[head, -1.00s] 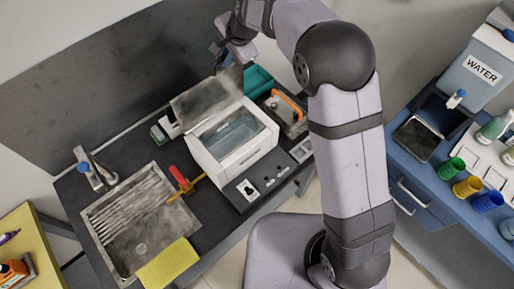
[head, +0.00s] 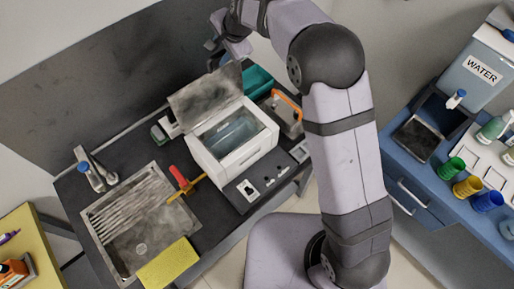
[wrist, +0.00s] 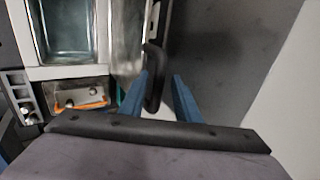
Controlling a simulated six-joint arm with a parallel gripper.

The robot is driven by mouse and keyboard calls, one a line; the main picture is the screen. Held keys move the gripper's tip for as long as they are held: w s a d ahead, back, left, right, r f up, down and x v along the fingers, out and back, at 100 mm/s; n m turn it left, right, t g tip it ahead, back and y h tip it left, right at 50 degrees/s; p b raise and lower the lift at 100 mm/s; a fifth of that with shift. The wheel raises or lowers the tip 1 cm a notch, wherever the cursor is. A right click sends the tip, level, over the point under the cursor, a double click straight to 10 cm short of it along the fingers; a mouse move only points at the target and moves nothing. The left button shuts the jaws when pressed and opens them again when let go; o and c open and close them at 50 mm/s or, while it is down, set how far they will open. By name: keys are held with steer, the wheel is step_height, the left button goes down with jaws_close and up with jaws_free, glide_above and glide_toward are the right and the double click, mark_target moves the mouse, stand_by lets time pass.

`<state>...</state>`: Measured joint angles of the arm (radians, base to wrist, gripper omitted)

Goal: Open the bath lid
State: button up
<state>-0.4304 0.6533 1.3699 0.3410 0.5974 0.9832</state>
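The white bath (head: 240,160) stands on the dark counter with its basin uncovered. Its grey lid (head: 207,93) is raised steeply along the far side of the basin. In the wrist view, part of the bath (wrist: 65,72) and the lid (wrist: 126,45) show at upper left. The black lid handle (wrist: 154,78) lies between the blue fingers of my gripper (wrist: 165,97), close to the left finger. A gap shows between handle and right finger, so my gripper is open. In the head view my gripper (head: 222,50) is beyond the lid's top edge, partly hidden by my wrist.
A sink (head: 140,222) with a tap (head: 90,168) is left of the bath. A teal container (head: 257,80) and an orange-handled device (head: 286,108) stand close on its right. The dark back wall (head: 100,85) is near my gripper.

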steer(key=shift+s+d+f, duration=0.1)
steer(key=shift+s, duration=0.05)
steer(key=shift+v, duration=3.45)
